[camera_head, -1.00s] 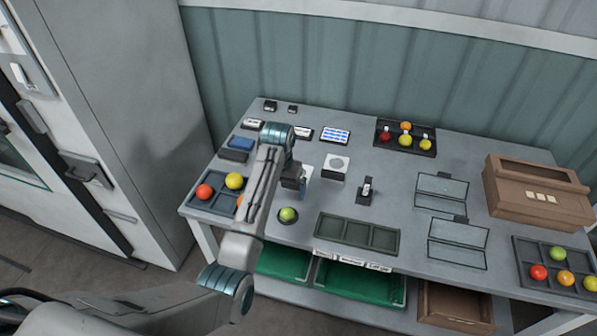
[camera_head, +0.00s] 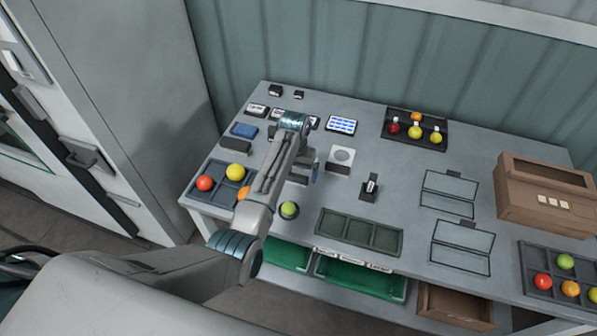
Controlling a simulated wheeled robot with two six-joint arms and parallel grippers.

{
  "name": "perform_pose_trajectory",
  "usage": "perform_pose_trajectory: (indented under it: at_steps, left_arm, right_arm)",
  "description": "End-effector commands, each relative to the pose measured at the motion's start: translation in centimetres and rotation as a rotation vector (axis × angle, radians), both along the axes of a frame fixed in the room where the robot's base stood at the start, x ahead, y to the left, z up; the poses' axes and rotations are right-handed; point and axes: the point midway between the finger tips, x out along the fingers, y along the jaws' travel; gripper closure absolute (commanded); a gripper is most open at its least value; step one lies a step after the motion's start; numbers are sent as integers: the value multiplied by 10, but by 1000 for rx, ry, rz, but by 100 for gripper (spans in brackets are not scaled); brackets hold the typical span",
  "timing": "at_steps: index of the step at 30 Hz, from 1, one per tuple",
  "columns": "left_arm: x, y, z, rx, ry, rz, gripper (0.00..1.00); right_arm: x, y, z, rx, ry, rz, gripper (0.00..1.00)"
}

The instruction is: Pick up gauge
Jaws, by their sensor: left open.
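A small upright device with a white face, which looks like the gauge (camera_head: 371,186), stands in a black holder (camera_head: 368,195) near the middle of the grey table. My left gripper (camera_head: 307,172) is open and hangs over the table to the left of that holder, apart from it. It is behind the green tomato (camera_head: 289,210) and left of a white square unit with a round plate (camera_head: 341,160). My left forearm hides part of the table and of the left tray. A small blue patch shows beside the fingers; I cannot tell what it is. My right gripper is out of view.
A tray with tomatoes (camera_head: 207,204) lies at the table's left. An empty three-part tray (camera_head: 358,231) is at the front edge. Two framed outlines (camera_head: 447,193), a brown box (camera_head: 546,199) and another tomato tray (camera_head: 530,255) are on the right. Green crates (camera_head: 358,276) sit below.

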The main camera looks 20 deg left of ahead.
Motion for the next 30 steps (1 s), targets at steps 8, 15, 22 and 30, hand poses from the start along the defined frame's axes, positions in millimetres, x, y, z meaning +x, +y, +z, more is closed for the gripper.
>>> perform_pose_trajectory:
  at_steps: [8,15,22,30]
  left_arm:
    - [-1,0,-28,0,0,0,0]
    - [0,0,-30,0,-1,0,4]
    - [-1,0,-29,0,-1,0,48]
    - [0,0,-28,0,-1,0,48]
  right_arm:
    - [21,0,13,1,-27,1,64]
    - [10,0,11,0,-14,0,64]
    - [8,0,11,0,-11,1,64]
    - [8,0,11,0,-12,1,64]
